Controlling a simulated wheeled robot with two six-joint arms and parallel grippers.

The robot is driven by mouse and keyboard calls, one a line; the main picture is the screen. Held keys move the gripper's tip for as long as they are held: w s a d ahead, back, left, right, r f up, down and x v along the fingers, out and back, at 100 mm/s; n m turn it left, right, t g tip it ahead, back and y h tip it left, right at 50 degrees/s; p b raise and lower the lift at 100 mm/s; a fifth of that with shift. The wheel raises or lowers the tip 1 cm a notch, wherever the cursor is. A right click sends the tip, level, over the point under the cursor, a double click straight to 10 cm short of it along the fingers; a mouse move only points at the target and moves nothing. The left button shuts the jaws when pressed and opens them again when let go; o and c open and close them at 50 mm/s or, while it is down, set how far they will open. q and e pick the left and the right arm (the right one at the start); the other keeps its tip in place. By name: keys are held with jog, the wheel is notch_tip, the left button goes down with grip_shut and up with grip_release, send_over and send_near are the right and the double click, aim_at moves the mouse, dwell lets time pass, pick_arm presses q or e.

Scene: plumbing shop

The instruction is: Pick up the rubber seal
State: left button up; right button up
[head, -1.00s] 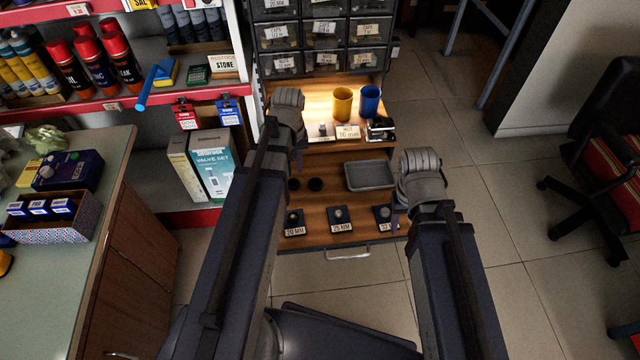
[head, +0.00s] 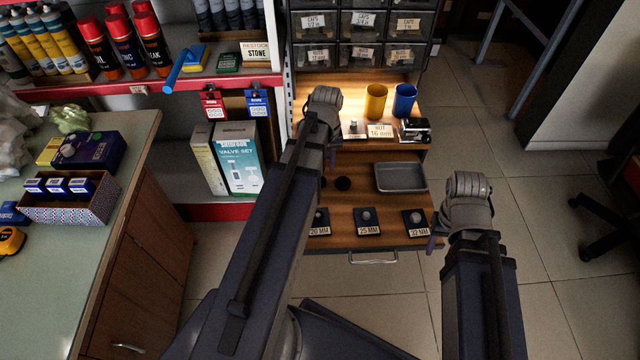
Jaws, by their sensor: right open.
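A small dark round piece (head: 343,183), which looks like a rubber seal, lies flat on the wooden pull-out board (head: 385,236). A second dark round piece seen beside it earlier is now hidden behind my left arm. My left gripper (head: 331,158) hangs over the back left of the board, just above and left of the visible round piece; its fingers are too small and dark to read. My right gripper (head: 436,236) is open and empty at the board's front right corner, beside the 32 mm block (head: 415,218).
A grey tray (head: 400,178) sits on the board, with labelled blocks, 25 mm (head: 367,218) and 20 mm (head: 320,218), along the front. Yellow (head: 376,101) and blue (head: 404,101) cups stand on the lit shelf behind.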

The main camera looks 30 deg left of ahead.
aim_at(325, 179)
pick_arm(q)
jog(key=f+b, duration=0.5)
jog(key=shift+s+f, duration=0.1)
jog(key=shift+s, duration=0.1)
grip_shut()
jog(key=shift+d, duration=0.1)
